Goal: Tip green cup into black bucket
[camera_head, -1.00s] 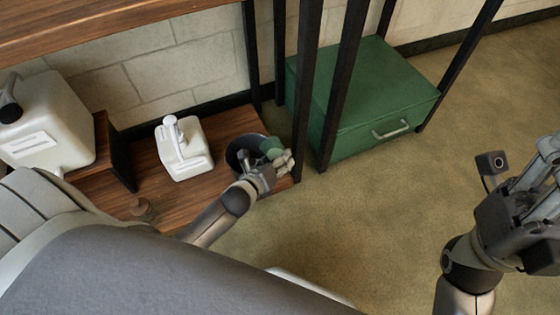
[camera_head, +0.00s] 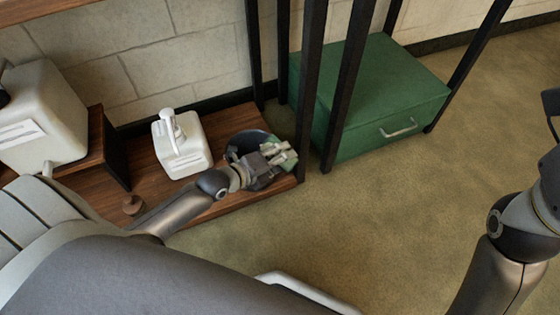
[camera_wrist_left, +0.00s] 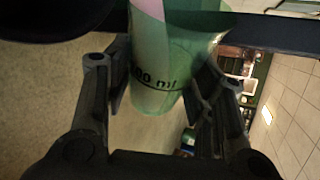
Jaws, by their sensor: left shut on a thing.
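My left gripper (camera_head: 277,154) is over the right side of the black bucket (camera_head: 236,150), which stands on the low wooden shelf. The gripper is shut on the green cup (camera_head: 287,161), whose small visible parts show around the fingers. In the left wrist view the translucent green cup (camera_wrist_left: 160,70) sits between the two fingers of the left gripper (camera_wrist_left: 160,92), with a dark volume mark on its side. The gripper and cup hide much of the bucket's opening; I cannot see its contents. My right arm is at the right edge, its gripper out of view.
A white pump bottle (camera_head: 182,150) stands left of the bucket. A larger white canister (camera_head: 40,118) is at far left. A dark table leg (camera_head: 306,95) rises close to the bucket's right. A green drawer box (camera_head: 385,95) stands beyond it. Floor at right is clear.

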